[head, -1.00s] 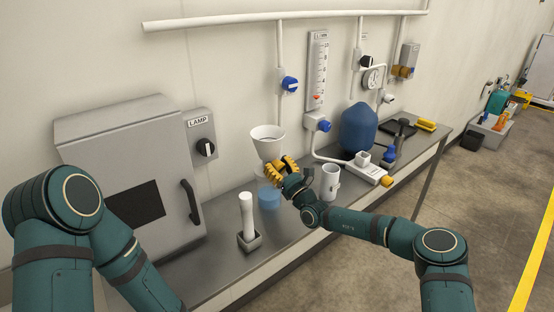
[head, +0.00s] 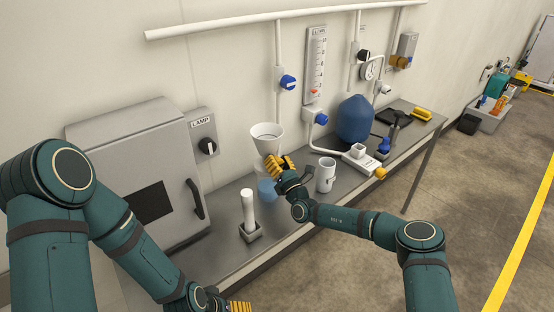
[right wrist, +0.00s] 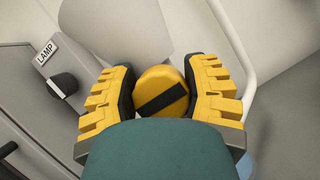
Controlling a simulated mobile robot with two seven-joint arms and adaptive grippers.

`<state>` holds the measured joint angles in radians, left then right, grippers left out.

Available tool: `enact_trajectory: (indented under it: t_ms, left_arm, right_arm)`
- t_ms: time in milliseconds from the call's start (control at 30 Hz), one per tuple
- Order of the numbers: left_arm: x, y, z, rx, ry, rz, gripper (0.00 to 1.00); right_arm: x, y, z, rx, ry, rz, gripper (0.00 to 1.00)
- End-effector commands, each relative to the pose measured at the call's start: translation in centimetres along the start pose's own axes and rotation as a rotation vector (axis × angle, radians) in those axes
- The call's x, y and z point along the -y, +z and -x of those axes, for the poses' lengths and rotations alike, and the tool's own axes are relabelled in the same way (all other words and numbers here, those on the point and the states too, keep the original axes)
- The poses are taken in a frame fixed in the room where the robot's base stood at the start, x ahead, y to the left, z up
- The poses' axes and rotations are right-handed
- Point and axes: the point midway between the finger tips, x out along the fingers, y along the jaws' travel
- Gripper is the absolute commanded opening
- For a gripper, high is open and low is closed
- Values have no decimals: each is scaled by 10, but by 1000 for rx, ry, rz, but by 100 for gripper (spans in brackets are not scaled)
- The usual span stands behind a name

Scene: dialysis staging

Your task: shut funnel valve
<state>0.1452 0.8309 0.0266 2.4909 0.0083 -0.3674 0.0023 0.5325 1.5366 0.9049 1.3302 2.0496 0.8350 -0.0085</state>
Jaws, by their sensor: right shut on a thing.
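The white funnel (head: 267,134) stands at the wall side of the bench, above a blue translucent vessel (head: 266,189). My right gripper (head: 277,166) is just below the funnel and hides the valve in the head view. In the right wrist view, my right gripper (right wrist: 162,80) is shut on a round yellow valve knob (right wrist: 160,92) with a black bar lying diagonally across its face. The pale funnel wall (right wrist: 115,30) shows behind it. My left gripper (head: 238,307) shows only partly at the bottom edge, away from the funnel, and its jaw state is unclear.
A grey cabinet (head: 135,180) stands left on the bench, beside a LAMP switch (head: 207,146). A blue container (head: 355,119) is farther back.

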Motion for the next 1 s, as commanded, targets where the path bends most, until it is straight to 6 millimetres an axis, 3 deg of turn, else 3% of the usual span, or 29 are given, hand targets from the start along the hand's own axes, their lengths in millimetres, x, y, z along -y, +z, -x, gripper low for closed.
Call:
enact_trajectory:
  t_ms: [233,267,333,767,1000]
  left_arm:
    - [0,0,0,0,0,1,82]
    - [0,0,0,0,0,1,82]
    - [0,0,0,0,0,1,82]
    - [0,0,0,0,-1,1,82]
    - [0,0,0,0,0,1,82]
  right_arm:
    - [0,-1,0,-1,-1,-2,14]
    - [0,-1,0,-1,-1,-2,59]
    - [0,-1,0,-1,-1,-2,82]
    - [1,0,7,-2,0,-1,82]
    - [1,0,49,-2,-2,-3,82]
